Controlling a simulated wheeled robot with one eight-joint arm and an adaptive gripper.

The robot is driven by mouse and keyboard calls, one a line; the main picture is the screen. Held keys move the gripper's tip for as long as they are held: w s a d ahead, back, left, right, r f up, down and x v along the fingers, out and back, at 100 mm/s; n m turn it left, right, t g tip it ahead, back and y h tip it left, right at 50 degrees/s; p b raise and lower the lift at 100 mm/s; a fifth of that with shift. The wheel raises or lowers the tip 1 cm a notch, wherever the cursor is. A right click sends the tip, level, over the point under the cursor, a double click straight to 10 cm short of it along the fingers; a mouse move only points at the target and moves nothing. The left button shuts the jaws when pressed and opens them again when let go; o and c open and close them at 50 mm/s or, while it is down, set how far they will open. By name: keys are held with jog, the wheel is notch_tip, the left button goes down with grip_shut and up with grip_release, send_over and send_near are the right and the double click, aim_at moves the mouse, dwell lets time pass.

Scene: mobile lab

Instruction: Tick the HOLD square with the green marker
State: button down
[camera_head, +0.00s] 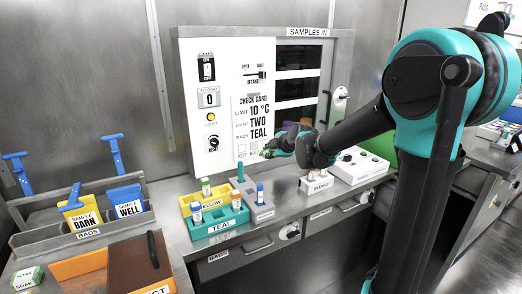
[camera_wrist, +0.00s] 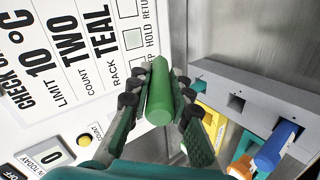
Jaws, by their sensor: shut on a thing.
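My gripper (camera_wrist: 158,98) is shut on the green marker (camera_wrist: 159,106), which points away from the wrist camera toward the white panel. The marker's far tip is hidden, so I cannot tell whether it touches the card. The check card (camera_head: 252,112) reads limit 10 °C, count two, rack teal. In the wrist view the HOLD square (camera_wrist: 133,39) is a pale box beside the word HOLD, just above and left of the marker. I see no clear tick in it. In the head view my gripper (camera_head: 272,150) is at the card's lower right.
A grey holder (camera_head: 262,213) with a blue-capped item stands below the panel. The teal rack (camera_head: 222,226) and yellow rack (camera_head: 190,204) hold vials to its left. The panel has a power switch (camera_head: 207,69) and knobs.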

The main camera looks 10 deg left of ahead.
jog(key=w+a, duration=0.4)
jog(key=w, duration=0.2)
dwell(0.6)
jog(key=shift+w+a, duration=0.55)
jog(key=shift+w, duration=0.15)
dwell(0.8)
jog(key=shift+w+d, duration=0.55)
jog(key=shift+d, duration=0.3)
jog(key=shift+w+d, duration=0.55)
jog(key=shift+d, duration=0.3)
jog(key=s+a, duration=0.2)
jog(key=a, duration=0.1)
jog(key=shift+s+a, duration=0.1)
jog(key=shift+a, duration=0.05)
jog(key=shift+s+d, duration=0.55)
jog(key=shift+s, duration=0.3)
jog(key=shift+s+d, duration=0.55)
jog(key=shift+s, duration=0.25)
jog(key=shift+s+d, duration=0.55)
jog(key=shift+s, duration=0.3)
